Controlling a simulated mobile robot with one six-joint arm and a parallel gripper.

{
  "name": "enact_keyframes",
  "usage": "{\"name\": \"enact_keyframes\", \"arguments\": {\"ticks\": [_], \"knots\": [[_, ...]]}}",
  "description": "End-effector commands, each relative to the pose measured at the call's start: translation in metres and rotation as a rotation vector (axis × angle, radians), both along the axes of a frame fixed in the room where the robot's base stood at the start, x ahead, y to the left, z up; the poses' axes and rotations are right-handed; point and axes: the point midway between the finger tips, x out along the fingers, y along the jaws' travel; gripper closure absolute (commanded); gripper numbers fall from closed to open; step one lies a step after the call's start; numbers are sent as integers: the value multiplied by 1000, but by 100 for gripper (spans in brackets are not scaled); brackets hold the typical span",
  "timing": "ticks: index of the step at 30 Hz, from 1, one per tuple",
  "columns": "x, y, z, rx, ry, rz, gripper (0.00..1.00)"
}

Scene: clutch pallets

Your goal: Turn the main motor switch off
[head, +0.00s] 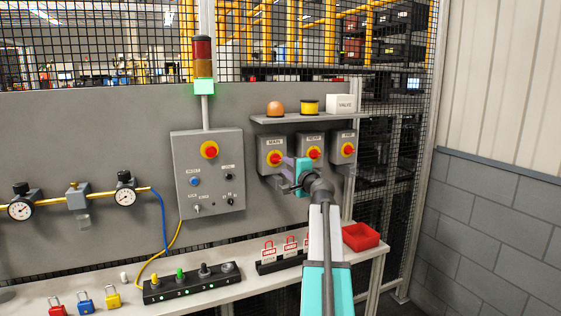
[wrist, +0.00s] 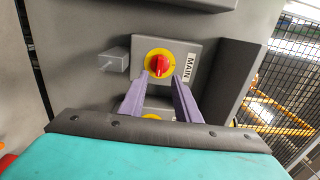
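The main switch (head: 275,157) is a red knob on a yellow disc, on a grey box labelled MAIN, at the left of a row of three. It also shows in the wrist view (wrist: 159,64), upper middle, with its label to the right. My gripper (head: 280,169) is in front of this box. In the wrist view my gripper (wrist: 162,80) is open, its two purple fingers apart and pointing at the knob. Nothing is between the fingers. The fingertips appear close to the disc's lower edge; I cannot tell whether they touch. The knob's exact angle is unclear.
Two similar switches (head: 314,153) (head: 348,149) stand right of it. A shelf (head: 300,117) hangs above. A control box (head: 210,180) with a red knob is left, under a stack light (head: 204,86) lit green. Padlocks and a red tray (head: 361,237) sit on the bench below.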

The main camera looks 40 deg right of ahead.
Motion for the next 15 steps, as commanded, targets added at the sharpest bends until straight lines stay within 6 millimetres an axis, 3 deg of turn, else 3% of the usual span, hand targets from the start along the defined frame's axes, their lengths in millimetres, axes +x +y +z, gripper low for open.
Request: {"name": "enact_keyframes", "arguments": {"ticks": [15], "knots": [[51,-22,1,0,1,0,70]]}}
